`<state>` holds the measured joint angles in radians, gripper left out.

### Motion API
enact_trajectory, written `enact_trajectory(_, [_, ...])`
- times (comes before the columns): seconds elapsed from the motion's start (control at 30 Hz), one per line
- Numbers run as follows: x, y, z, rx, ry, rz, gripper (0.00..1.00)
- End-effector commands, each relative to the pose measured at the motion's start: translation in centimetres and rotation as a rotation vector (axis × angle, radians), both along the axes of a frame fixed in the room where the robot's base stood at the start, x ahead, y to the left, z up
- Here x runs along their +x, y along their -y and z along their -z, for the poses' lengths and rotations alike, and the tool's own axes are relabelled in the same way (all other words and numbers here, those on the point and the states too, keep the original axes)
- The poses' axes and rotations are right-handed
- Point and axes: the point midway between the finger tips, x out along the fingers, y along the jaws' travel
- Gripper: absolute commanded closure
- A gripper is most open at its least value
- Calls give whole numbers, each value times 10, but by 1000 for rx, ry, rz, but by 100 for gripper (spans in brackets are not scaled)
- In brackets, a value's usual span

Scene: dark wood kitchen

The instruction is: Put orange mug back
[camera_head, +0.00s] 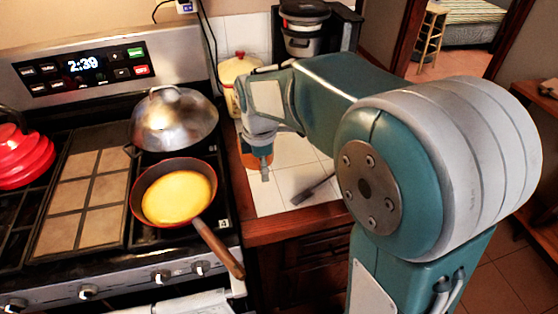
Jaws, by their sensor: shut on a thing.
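The orange mug (246,158) is at the left end of the white tiled counter, just right of the stove. Only part of it shows, behind my gripper. My gripper (262,170) points down at the mug and is shut on it. The wrist and fingers hide much of the mug. I cannot tell whether its base touches the tiles.
A pan with yellow food (178,197) sits on the stove, its handle toward the counter. Behind it is a domed metal lid (175,120). A cream jar with a red lid (240,72) and a coffee maker (303,35) stand behind. A dark utensil-like thing (312,190) lies on the tiles.

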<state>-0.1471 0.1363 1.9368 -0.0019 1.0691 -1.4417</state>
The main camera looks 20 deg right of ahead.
Motion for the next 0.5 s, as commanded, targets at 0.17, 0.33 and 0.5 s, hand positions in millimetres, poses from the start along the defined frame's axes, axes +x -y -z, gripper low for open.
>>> enact_trajectory(0.17, [35, 26, 18, 6, -3, 7, 98])
enact_trajectory(0.33, [67, 46, 34, 10, -2, 7, 98])
enact_trajectory(0.5, [88, 52, 65, 7, -3, 6, 98])
